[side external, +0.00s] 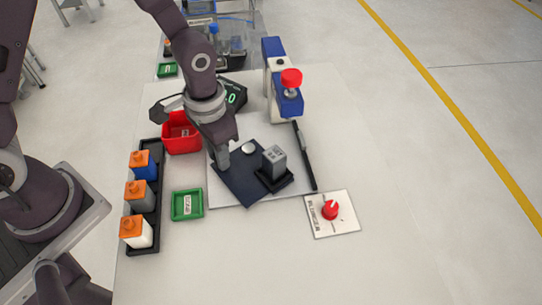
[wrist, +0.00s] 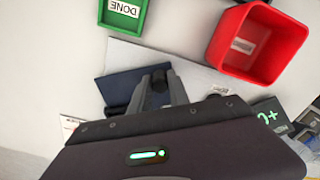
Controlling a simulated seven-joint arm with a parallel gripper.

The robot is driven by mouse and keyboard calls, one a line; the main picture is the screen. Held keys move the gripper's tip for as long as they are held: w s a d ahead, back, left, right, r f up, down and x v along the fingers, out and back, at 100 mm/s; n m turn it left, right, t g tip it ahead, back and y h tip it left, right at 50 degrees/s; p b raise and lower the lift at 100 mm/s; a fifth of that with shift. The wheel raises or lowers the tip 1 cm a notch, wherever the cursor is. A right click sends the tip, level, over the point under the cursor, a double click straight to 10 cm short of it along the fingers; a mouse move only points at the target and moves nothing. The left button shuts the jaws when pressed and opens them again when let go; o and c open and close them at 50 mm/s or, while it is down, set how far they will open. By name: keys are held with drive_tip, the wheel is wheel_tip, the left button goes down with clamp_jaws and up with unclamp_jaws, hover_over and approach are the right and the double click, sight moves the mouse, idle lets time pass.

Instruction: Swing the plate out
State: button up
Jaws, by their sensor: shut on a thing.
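The dark navy plate (side external: 238,185) lies turned at an angle over a pale grey base board (side external: 225,202); it also shows in the wrist view (wrist: 120,87). A grey labelled block (side external: 274,160) stands upright in a black holder (side external: 276,183) at the plate's right side. A pale round knob (side external: 249,148) sits near the plate's far corner. My gripper (side external: 222,160) is at the plate's left corner. In the wrist view its fingers (wrist: 160,88) are shut on a small dark post at the plate; my gripper body hides the rest of the plate there.
A red bin (side external: 182,135) and a green DONE tray (side external: 187,205) lie left. A black rack (side external: 146,200) holds orange-capped bottles. The front table is clear.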

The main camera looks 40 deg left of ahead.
drive_tip(key=shift+w+a, duration=0.35)
drive_tip(key=shift+a, duration=0.5)
drive_tip(key=shift+w+a, duration=0.55)
drive_tip(key=shift+a, duration=0.25)
drive_tip(key=shift+w+a, duration=0.15)
drive_tip(key=o, duration=0.7)
drive_tip(key=shift+a, duration=0.1)
